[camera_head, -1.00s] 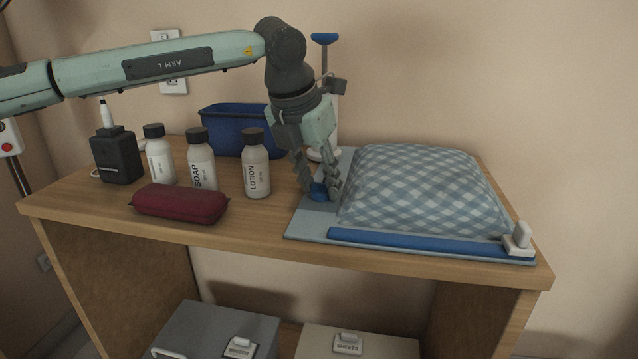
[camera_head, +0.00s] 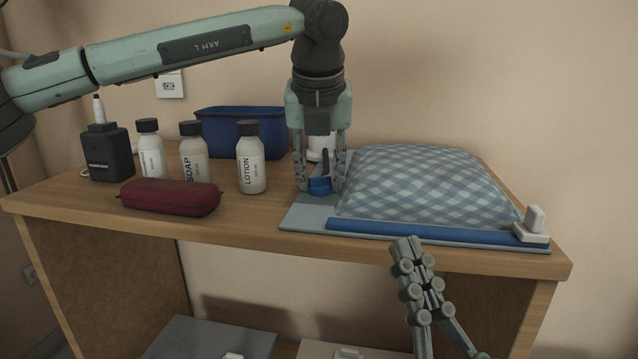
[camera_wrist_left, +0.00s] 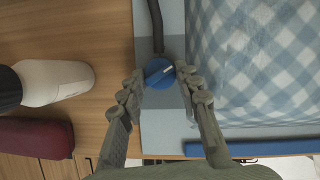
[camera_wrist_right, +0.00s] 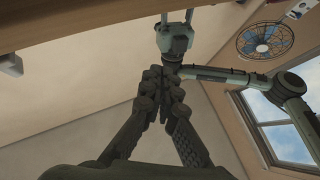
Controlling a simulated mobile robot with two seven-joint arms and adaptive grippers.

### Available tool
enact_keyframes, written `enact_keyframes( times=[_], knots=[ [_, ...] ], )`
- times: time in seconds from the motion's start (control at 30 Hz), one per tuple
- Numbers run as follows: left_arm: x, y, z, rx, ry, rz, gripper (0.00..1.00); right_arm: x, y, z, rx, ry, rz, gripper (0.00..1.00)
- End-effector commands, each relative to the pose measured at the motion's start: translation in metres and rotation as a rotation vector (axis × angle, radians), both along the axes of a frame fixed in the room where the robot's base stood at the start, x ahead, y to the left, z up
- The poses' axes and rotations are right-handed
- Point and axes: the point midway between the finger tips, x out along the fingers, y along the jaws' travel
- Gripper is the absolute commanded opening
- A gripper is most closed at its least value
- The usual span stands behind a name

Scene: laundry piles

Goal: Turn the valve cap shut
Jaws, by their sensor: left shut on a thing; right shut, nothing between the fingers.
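The blue valve cap (camera_head: 320,186) sits on the left part of a flat grey-blue bag (camera_head: 300,216), beside a checked cloth bundle (camera_head: 425,185) in the bag. In the left wrist view the cap (camera_wrist_left: 159,74) is round with a pale line across its top, slanting up to the right. My left gripper (camera_head: 321,184) points down and is shut on the cap, with a finger on either side (camera_wrist_left: 161,84). My right gripper (camera_head: 405,245) is shut and empty, in front of the table edge and below the tabletop. It also shows in the right wrist view (camera_wrist_right: 166,72).
Left of the bag stand a lotion bottle (camera_head: 251,160), a soap bottle (camera_head: 194,155), another white bottle and a black box (camera_head: 107,155). A dark red case (camera_head: 170,197) lies in front. A blue bin (camera_head: 240,132) stands behind. A blue strip (camera_head: 420,231) runs along the bag's front edge.

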Motion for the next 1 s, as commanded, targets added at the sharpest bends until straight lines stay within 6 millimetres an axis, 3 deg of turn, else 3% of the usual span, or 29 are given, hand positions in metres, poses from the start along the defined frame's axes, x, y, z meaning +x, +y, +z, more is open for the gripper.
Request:
enact_keyframes(
  times=[0.3, 0.77, 0.8, 0.93, 1.0],
  knots=[
    [0.001, 0.000, 0.000, 0.001, -0.003, 0.100, 0.04, -0.011, -0.007, 0.011, 0.036, -0.112, -0.009, 0.00],
    [0.001, 0.000, 0.001, 0.000, -0.003, 0.112, 0.04, -0.013, -0.008, 0.013, 0.040, -0.125, -0.011, 0.00],
    [0.001, 0.000, 0.001, 0.000, -0.003, 0.112, 0.35, -0.013, -0.008, 0.013, 0.040, -0.126, -0.011, 0.00],
    [0.001, 0.000, 0.001, 0.000, -0.002, 0.110, 0.51, -0.012, -0.008, 0.013, 0.039, -0.125, -0.011, 0.00],
    [0.001, 0.000, 0.001, 0.000, -0.002, 0.110, 0.54, -0.012, -0.008, 0.013, 0.039, -0.125, -0.011, 0.00]
  ],
)
